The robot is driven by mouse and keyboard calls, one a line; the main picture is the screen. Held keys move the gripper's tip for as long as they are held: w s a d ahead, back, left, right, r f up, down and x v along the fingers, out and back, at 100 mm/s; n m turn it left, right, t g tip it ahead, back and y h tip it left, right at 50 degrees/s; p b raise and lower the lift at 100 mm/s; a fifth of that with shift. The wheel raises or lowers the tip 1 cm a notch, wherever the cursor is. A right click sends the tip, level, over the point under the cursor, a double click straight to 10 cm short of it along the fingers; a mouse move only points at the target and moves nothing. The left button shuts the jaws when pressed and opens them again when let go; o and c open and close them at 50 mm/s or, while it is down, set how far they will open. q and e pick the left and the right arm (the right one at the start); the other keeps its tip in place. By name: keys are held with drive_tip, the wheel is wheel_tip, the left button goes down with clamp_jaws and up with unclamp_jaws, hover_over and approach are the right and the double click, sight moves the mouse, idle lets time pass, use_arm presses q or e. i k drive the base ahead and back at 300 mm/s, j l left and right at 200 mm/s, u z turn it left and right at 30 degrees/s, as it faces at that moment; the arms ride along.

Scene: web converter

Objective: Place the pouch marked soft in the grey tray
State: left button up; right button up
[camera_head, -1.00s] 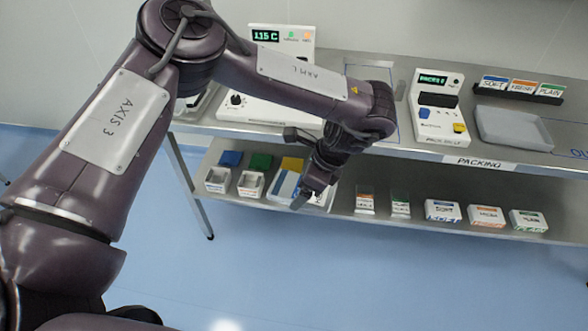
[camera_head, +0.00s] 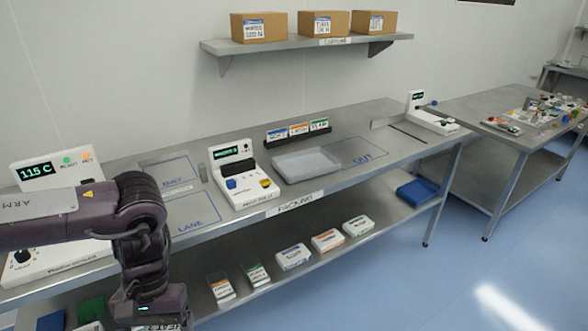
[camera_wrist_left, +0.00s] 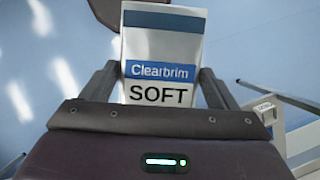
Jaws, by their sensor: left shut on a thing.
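The pouch marked SOFT (camera_wrist_left: 160,50) shows in the left wrist view, white with a blue Clearbrim band. My left gripper (camera_wrist_left: 160,85) is shut on it, with a dark finger at each side. In the head view my left arm (camera_head: 145,240) reaches down at the lower left; its fingertips and the pouch are out of that picture. The grey tray (camera_head: 305,165) sits on the bench top, right of the white packing device, and looks empty. It is well to the right of my left arm. My right gripper is not in view.
The packing device (camera_head: 240,178) stands between my arm and the tray. A card rack (camera_head: 297,132) is behind the tray. Small boxes, including a white one (camera_head: 293,257), line the lower shelf. The OUT area (camera_head: 362,152) is clear. A wall shelf (camera_head: 310,45) holds cartons.

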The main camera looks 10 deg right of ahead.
sight(305, 167)
drive_tip(key=i+j+z, duration=0.1)
drive_tip(key=z, duration=0.35)
drive_tip(key=i+j+z, duration=0.2)
drive_tip(key=z, duration=0.2)
drive_tip(key=i+j+z, duration=0.1)
drive_tip(key=z, duration=0.35)
drive_tip(key=i+j+z, duration=0.1)
drive_tip(key=j+z, duration=0.35)
drive_tip(key=i+j+z, duration=0.15)
drive_tip(key=j, duration=0.6)
drive_tip(key=j+z, duration=0.15)
drive_tip(key=j, duration=0.6)
drive_tip(key=i, duration=0.05)
